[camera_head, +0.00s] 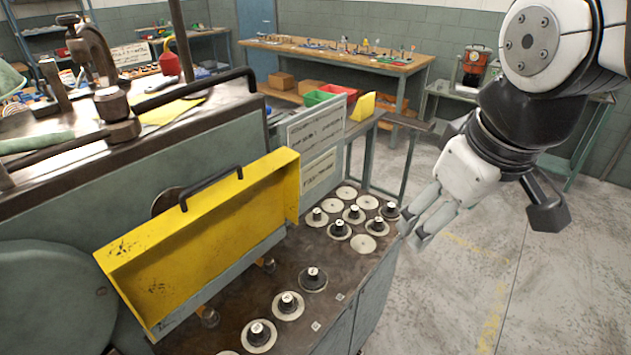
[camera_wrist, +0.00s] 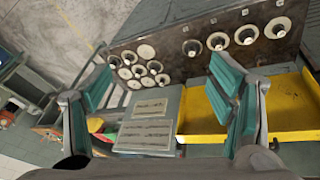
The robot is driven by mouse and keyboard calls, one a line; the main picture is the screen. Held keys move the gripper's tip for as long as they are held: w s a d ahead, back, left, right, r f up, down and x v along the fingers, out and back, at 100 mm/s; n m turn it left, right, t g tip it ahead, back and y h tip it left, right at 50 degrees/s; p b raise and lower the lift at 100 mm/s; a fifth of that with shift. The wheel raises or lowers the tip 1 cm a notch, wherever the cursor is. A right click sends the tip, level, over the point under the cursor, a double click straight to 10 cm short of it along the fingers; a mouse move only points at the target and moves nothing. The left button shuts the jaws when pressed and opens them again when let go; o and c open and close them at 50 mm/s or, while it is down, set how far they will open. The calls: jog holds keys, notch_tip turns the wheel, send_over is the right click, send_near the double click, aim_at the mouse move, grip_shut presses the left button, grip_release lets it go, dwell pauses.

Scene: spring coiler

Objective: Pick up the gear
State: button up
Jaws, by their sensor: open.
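Several dark gear-like parts with pale tops sit on pale round discs on the brown work surface of the machine. One gear (camera_head: 313,277) stands in the middle of the surface, and others (camera_head: 287,301) are nearer the front. A cluster with another gear (camera_head: 339,229) is at the far right end, among bare discs (camera_head: 363,244). I cannot tell which gear is meant. My gripper (camera_head: 410,234) is open and empty, just right of that cluster near the surface's edge. In the wrist view, the cluster gear (camera_wrist: 154,67) shows between the fingers, apart from them.
A yellow guard (camera_head: 215,235) with a black handle stands left of the gears. White sign plates (camera_head: 318,125) rise behind the cluster. The floor (camera_head: 450,290) right of the machine is clear.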

jog(key=w+a+f+n+g+b, duration=0.1)
jog(key=w+a+f+n+b, duration=0.1)
jog(key=w+a+f+n, duration=0.5)
jog(key=n+h+b, duration=0.3)
jog(key=n+h, duration=0.1)
jog(key=n, duration=0.9)
send_over(313, 271)
jog(key=s+a, duration=0.4)
jog(key=a, duration=0.1)
notch_tip(313, 271, down, 20)
jog(key=x, duration=0.8)
jog(key=shift+p+x, duration=0.3)
jog(key=shift+x, duration=2.6)
jog(key=shift+d+r, duration=0.1)
jog(key=shift+c, duration=0.5)
jog(key=c, duration=1.5)
jog(key=shift+o, duration=0.2)
jog(key=shift+w+r, duration=0.1)
